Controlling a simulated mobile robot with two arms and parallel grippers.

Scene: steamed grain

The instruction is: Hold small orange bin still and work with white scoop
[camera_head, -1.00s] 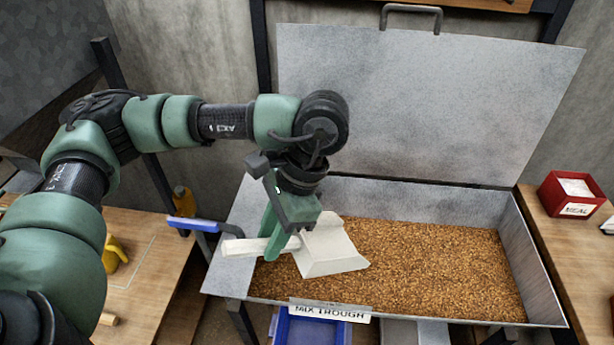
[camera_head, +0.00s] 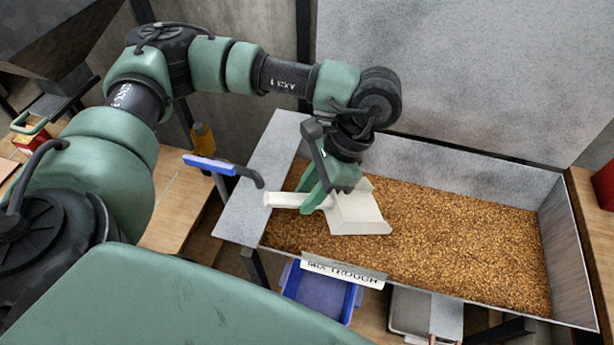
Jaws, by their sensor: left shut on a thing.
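The white scoop (camera_head: 362,214) is over the left part of the trough of brown grain, its handle pointing left. My left gripper (camera_head: 314,194) is shut on the scoop's handle, close to its body. The scoop sits low over the grain; I cannot tell whether it touches it, and what it holds is not clear. I see no small orange bin in the view. My right gripper is not in view.
The metal mix trough (camera_head: 480,291) has a raised lid behind it. A blue-handled lever (camera_head: 212,166) is at its left end. A blue bin (camera_head: 318,296) and a grey bin (camera_head: 408,311) stand below its front. A red box (camera_head: 605,186) is at the right edge.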

